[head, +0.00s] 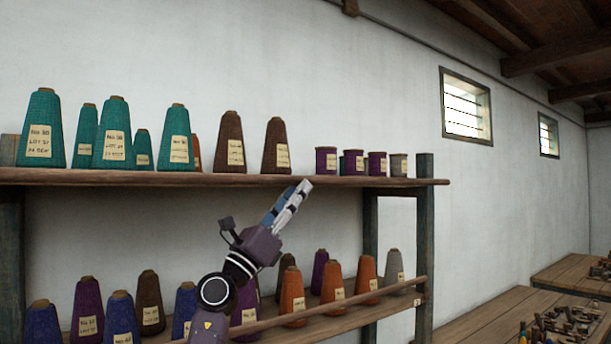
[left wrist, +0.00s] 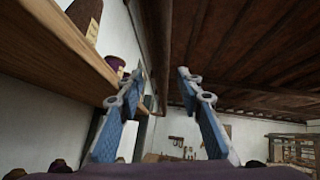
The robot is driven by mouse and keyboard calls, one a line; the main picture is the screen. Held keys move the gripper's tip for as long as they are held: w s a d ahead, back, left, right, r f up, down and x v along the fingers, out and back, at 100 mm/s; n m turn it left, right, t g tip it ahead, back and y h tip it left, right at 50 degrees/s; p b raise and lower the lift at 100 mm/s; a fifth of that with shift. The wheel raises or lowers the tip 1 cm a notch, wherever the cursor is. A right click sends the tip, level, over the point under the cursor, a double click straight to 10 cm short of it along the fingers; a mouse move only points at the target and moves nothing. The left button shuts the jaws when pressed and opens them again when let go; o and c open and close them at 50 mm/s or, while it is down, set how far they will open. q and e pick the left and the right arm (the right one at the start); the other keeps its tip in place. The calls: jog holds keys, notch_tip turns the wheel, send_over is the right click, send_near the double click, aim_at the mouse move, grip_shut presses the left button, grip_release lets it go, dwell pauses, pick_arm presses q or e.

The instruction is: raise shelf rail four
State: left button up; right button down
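A round wooden rail (head: 372,296) runs along the front of the lower shelf, in front of the thread cones. Its right end meets the dark post, and its left part passes behind my left arm. I cannot read a number on it; a small pale tag sits on the shelf just below its right end. My left gripper (head: 291,197) is raised above the rail, pointing up and right in front of the upper shelf's edge. In the left wrist view its two blue-grey fingers (left wrist: 158,80) stand apart with nothing between them. My right gripper is not in view.
The upper shelf (head: 365,183) holds teal and brown cones and small purple spools, close to my left gripper. Orange, purple and blue cones (head: 293,298) stand on the lower shelf behind the rail. The dark post (head: 425,230) bounds the shelves. Benches with tools (head: 500,310) stand right.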

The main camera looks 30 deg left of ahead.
pick_arm(q)
jog(key=p+x, duration=0.1)
jog(key=x, duration=0.3)
jog(key=shift+w+d+r+p, duration=0.15)
jog(key=shift+w+r+p, duration=0.1)
jog(key=shift+p, duration=0.1)
jog(key=shift+c, duration=0.4)
grip_shut()
